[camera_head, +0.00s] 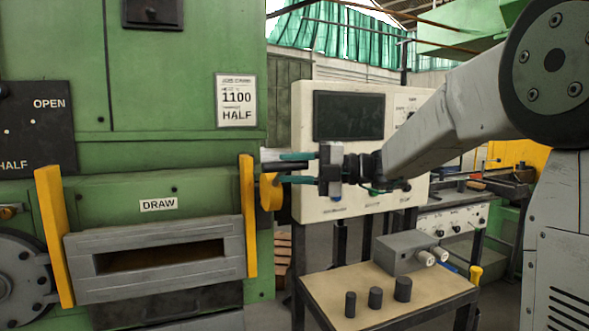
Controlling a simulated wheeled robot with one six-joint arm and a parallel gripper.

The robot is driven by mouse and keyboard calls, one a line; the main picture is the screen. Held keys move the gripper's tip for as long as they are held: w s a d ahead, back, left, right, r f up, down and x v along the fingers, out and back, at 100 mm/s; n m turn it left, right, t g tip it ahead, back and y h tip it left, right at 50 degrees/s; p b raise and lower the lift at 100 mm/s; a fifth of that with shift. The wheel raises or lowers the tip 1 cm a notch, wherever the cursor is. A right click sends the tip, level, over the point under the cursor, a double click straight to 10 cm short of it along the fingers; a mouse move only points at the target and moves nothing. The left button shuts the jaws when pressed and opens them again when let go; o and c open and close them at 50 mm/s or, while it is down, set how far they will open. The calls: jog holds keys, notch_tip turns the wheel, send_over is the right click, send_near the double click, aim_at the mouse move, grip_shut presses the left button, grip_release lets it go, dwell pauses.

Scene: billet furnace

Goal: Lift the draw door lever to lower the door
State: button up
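The draw door (80,270) is a grey frame with a dark slot, between two yellow uprights under the "DRAW" label (158,204) on the green furnace. Right of the right upright are a yellow rounded part (270,193) and a dark horizontal bar (290,168), apparently the draw door lever. My gripper (283,168) points left at it from the right. Its two teal fingers are spread, one above and one below the dark bar. Contact with the bar cannot be told.
A small table (330,290) with several dark cylinders and a grey box (408,252) stands below my arm. A cream panel with a dark screen (349,115) stands behind the gripper. A black OPEN/HALF plate (38,128) is at far left.

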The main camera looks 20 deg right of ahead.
jog(key=shift+o, duration=0.7)
jog(key=shift+w+r, duration=0.5)
jog(key=shift+r, duration=0.05)
jog(key=shift+d, duration=0.1)
jog(key=v, duration=0.7)
jog(key=shift+s+d+f, duration=0.25)
jog(key=shift+s, duration=0.05)
